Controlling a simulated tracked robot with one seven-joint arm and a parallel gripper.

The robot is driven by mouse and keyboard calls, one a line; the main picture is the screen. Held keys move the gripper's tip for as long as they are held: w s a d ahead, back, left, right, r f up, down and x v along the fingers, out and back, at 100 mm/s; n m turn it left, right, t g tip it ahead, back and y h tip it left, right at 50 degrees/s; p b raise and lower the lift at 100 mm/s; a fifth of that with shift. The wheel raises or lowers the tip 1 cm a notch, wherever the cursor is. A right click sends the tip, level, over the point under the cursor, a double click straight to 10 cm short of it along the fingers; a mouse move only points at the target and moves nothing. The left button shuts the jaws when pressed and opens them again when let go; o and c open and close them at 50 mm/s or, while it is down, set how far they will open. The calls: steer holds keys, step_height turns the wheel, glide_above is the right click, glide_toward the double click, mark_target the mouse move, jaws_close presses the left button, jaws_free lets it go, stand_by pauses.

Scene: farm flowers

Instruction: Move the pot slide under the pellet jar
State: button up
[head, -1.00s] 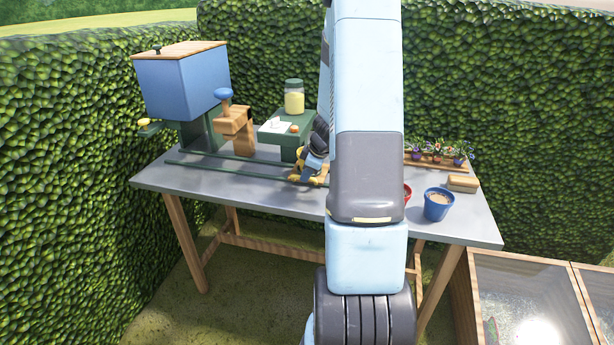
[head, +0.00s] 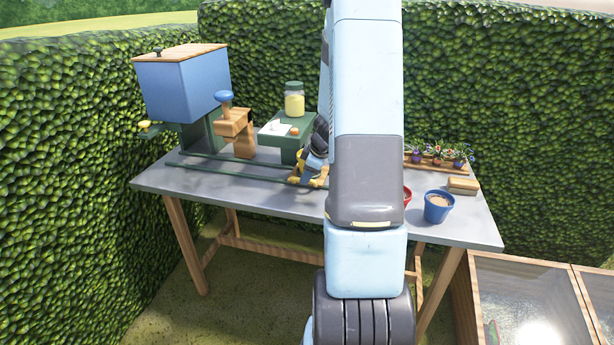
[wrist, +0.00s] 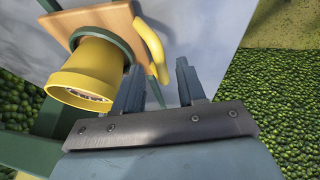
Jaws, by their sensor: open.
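The pot slide (wrist: 88,28) is a wooden plate with a yellow pot (wrist: 92,75) and a curved yellow handle (wrist: 150,42) in the wrist view. In the head view the yellow parts (head: 299,180) show at the right of the green rails, partly covered by my arm. My gripper (wrist: 160,87) is open and empty, its fingers by the lower end of the handle; contact is unclear. The pellet jar (head: 294,102), clear with yellow contents and a green lid, stands on a green stand (head: 288,142) behind the rails.
A blue hopper (head: 180,88) and a wooden block with a blue knob (head: 226,97) stand at the left. A blue pot (head: 437,207), a partly hidden red pot (head: 407,196) and flowers (head: 440,155) are at the right. The table front (head: 240,198) is clear.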

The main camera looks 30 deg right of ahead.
steer(key=v, duration=1.2)
steer(key=shift+r, duration=0.4)
steer(key=shift+c, duration=0.5)
